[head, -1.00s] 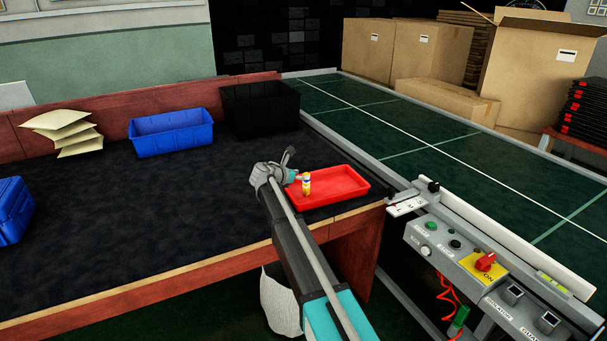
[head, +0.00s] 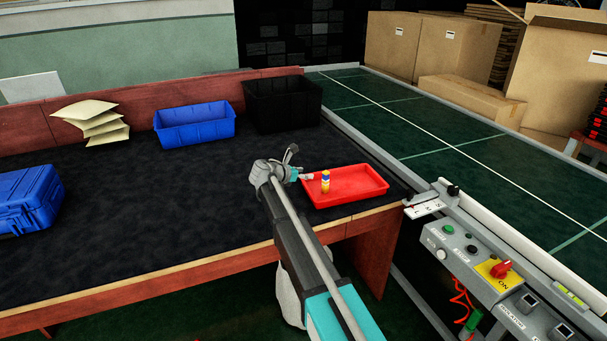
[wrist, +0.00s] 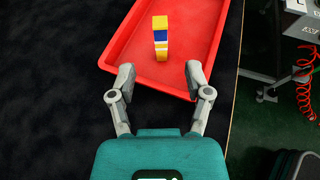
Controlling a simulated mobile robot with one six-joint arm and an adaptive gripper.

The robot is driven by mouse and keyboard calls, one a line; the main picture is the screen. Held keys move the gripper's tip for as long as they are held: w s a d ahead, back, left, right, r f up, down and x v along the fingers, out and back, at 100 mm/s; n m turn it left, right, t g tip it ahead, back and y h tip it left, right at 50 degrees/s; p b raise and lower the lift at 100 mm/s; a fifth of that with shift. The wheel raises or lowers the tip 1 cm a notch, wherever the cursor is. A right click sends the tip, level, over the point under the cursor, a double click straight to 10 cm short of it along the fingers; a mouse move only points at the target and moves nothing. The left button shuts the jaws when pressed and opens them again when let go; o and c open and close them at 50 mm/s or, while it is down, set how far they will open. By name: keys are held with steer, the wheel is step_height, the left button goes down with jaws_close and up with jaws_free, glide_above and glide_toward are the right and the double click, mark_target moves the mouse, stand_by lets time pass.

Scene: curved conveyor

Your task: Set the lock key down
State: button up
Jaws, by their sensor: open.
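What appears to be the lock key (head: 325,183) is a small yellow, blue and white piece standing upright in the red tray (head: 362,192). In the wrist view the lock key (wrist: 160,38) is inside the tray (wrist: 120,52), beyond my fingertips and between their lines. My gripper (head: 300,165) is open and empty. In the wrist view its two fingers (wrist: 160,74) are spread wide at the tray's near rim, clear of the lock key. The lock key's foot is visible on the tray floor.
The tray lies near the dark table's right corner. A blue bin (head: 195,125), a black bin (head: 283,105) and padded envelopes (head: 93,122) stand at the back. A blue case (head: 27,200) is at the left. A control panel (head: 480,262) and green conveyor (head: 440,130) are at the right.

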stand_by(0.4)
steer(key=s+d+f+m+g+y, duration=0.1)
steer(key=s+d+f+m+g, duration=0.1)
steer(key=s+d+f+m, duration=0.3)
steer(key=s+d+m+g+y, duration=0.1)
steer(key=s+m+y, duration=0.15)
steer(key=s, duration=0.45)
steer(key=s+d+f+m+g+y, duration=0.1)
steer(key=s+d+f+m+g, duration=0.15)
steer(key=s+m, duration=0.3)
steer(key=s+f+m+g+y, duration=0.2)
steer(key=s+f+m+y, duration=0.2)
steer(key=s+m, duration=0.8)
steer(key=s+y, duration=0.2)
steer(key=s, duration=0.7)
steer(key=shift+s, duration=0.15)
steer(key=shift+d+g+y, duration=0.1)
steer(key=shift+g+y, duration=0.15)
